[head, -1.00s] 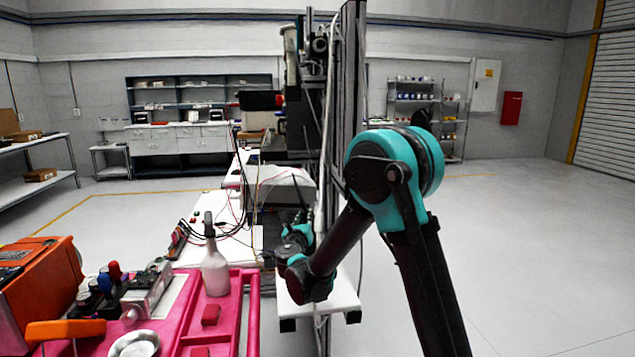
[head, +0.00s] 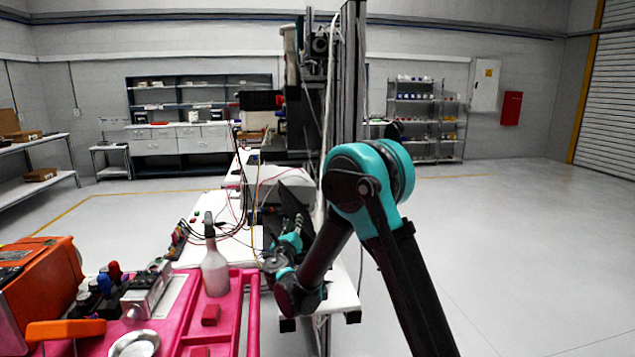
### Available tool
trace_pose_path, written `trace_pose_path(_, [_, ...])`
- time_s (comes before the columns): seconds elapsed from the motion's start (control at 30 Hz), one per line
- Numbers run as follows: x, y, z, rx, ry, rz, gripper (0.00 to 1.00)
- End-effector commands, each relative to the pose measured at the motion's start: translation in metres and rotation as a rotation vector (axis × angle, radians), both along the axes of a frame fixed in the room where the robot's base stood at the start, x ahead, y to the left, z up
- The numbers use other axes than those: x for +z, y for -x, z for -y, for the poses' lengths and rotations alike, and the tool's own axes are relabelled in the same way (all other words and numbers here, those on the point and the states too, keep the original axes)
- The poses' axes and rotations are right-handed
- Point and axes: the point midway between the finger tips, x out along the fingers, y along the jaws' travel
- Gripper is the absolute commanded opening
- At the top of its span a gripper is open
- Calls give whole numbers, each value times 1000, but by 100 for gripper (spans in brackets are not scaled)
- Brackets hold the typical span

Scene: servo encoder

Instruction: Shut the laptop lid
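The laptop (head: 296,205) is on the white bench in the middle of the head view. Its dark lid stands up at a tilt, and its lower part is mostly hidden behind my arm. My gripper (head: 273,261) is low over the near end of the bench, in front of and to the left of the lid. It is small and dark here, and its fingers cannot be made out. I cannot tell whether it touches the laptop.
A pink cart (head: 247,315) at the near left carries a spray bottle (head: 215,270) and an orange device (head: 45,285). Cables and small parts lie on the white bench (head: 235,250). A tall dark frame (head: 350,80) rises behind my arm. The floor at right is clear.

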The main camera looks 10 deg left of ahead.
Motion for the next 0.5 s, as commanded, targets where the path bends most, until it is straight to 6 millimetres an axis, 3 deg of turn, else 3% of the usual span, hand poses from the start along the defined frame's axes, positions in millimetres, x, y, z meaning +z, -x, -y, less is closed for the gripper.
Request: trace_pose_path(0.5, [-17,5,-18,-1,121,35,22])
